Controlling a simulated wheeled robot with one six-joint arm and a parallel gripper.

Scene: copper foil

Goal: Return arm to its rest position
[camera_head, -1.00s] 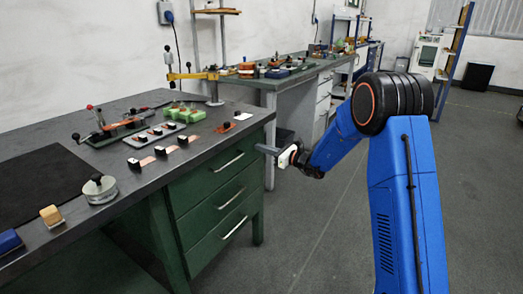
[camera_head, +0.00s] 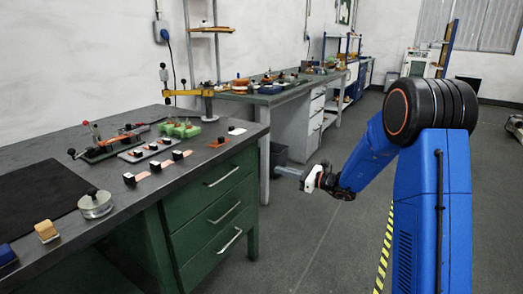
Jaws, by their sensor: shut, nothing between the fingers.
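My gripper (camera_head: 290,172) is at the end of my blue arm, right of the green-drawer workbench (camera_head: 205,202) and apart from it. It points left toward the bench side, at about drawer height, and holds nothing. The fingers are small in this view and look closed together. My arm reaches down and left from its black elbow joint.
On the bench lie a black mat (camera_head: 38,197), a metal round pot (camera_head: 95,204), a wooden block (camera_head: 46,231), a lever fixture (camera_head: 105,147), a green tray (camera_head: 180,128) and copper strips (camera_head: 155,167). A second bench (camera_head: 290,95) stands behind. The grey floor (camera_head: 325,255) is open.

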